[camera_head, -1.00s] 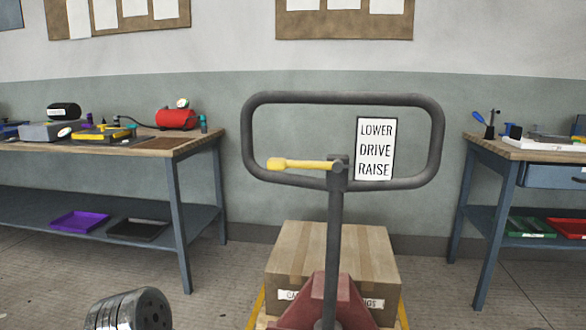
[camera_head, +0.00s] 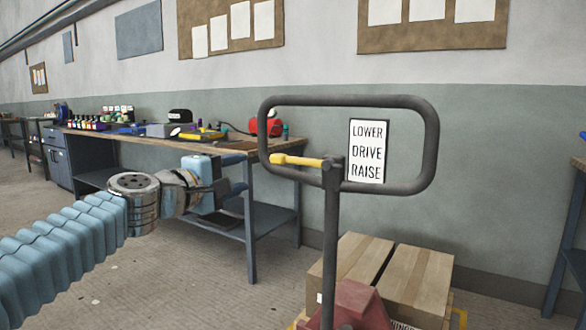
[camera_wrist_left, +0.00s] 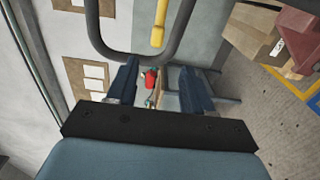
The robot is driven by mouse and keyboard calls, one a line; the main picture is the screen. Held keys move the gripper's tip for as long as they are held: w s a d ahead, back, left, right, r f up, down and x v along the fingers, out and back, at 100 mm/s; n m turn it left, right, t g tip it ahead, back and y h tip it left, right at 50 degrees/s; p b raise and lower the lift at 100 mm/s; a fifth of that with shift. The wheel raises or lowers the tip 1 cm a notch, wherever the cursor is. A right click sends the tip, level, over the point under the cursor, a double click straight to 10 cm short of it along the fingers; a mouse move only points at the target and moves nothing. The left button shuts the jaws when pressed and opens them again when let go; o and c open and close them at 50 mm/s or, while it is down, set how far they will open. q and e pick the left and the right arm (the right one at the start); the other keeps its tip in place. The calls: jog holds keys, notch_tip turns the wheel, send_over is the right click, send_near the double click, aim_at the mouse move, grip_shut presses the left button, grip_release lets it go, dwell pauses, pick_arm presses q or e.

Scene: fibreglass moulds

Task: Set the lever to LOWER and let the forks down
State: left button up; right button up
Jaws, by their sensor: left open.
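The yellow lever (camera_head: 297,161) sticks out to the left from the top of the pallet truck's grey column, inside the looped handle (camera_head: 437,150). A sign (camera_head: 367,151) in the loop reads LOWER, DRIVE, RAISE from top to bottom. The lever looks close to level. My left gripper (camera_head: 228,187) is left of the handle, a little below the lever, open and empty. In the left wrist view the lever (camera_wrist_left: 158,24) is ahead of the open fingers (camera_wrist_left: 158,88), apart from them. The forks are hidden under the load. My right gripper is not in view.
Cardboard boxes (camera_head: 420,276) sit on the truck behind its red body (camera_head: 358,304). A workbench (camera_head: 250,232) with tools stands behind my left gripper. Another bench (camera_head: 579,163) is at the right edge. Floor at the lower left is open.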

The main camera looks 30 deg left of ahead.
aim_at(275, 160)
pick_arm(q)
jog(key=w, duration=0.4)
jog(key=w+p, duration=0.1)
jog(key=w, duration=0.4)
jog(key=w+d, duration=0.1)
jog(key=w, duration=0.3)
jog(key=shift+w+r, duration=0.15)
jog(key=shift+w, duration=0.1)
jog(key=shift+c, duration=0.3)
grip_shut()
